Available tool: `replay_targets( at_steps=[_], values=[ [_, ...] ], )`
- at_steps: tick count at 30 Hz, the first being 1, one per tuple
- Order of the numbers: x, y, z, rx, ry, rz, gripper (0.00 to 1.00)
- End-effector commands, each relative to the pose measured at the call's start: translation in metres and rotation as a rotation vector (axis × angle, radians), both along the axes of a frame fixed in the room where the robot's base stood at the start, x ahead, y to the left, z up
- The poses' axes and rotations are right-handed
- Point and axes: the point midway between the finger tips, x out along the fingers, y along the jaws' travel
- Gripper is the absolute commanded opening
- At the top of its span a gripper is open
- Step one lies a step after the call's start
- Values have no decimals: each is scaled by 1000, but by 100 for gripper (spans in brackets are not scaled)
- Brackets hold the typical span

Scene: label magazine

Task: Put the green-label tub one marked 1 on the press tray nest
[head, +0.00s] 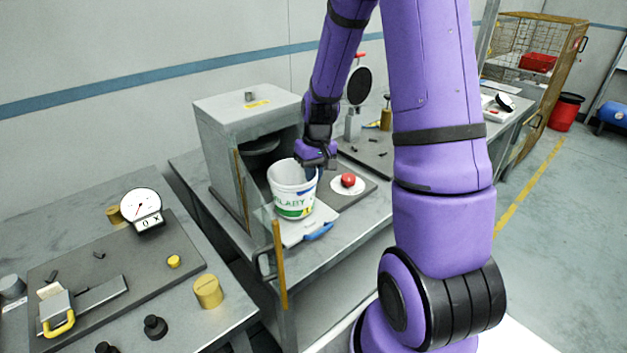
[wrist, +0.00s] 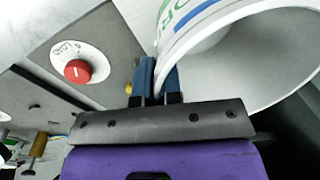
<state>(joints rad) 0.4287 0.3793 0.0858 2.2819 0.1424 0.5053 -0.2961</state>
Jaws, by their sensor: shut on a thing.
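A white tub (head: 292,191) with a green label stands upright at the press tray (head: 303,231), in front of the grey press housing (head: 248,112). A yellow mark near the label's lower right seems to hold a digit. My gripper (head: 318,166) is shut on the tub's rim at its right side. In the wrist view the blue fingers (wrist: 158,80) pinch the wall of the tub (wrist: 225,50), whose inside looks empty. The tub hides the nest, so I cannot tell whether its base is fully seated there.
A clear guard with a yellow edge (head: 279,265) stands at front left. The left bench holds a dial gauge (head: 141,207), a brass cylinder (head: 208,291) and a yellow-handled clamp (head: 58,323).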

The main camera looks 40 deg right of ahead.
Motion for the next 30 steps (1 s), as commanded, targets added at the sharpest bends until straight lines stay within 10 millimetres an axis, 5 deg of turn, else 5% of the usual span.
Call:
replay_targets(
  at_steps=[4, 16, 20, 30],
  values=[
    [0, -1, -19, 0, 1, -2, 0],
    [0, -1, -24, 0, 0, -1, 0],
    [0, -1, -23, 0, -1, -1, 31],
    [0, -1, -20, 0, -2, -1, 31]
  ],
)
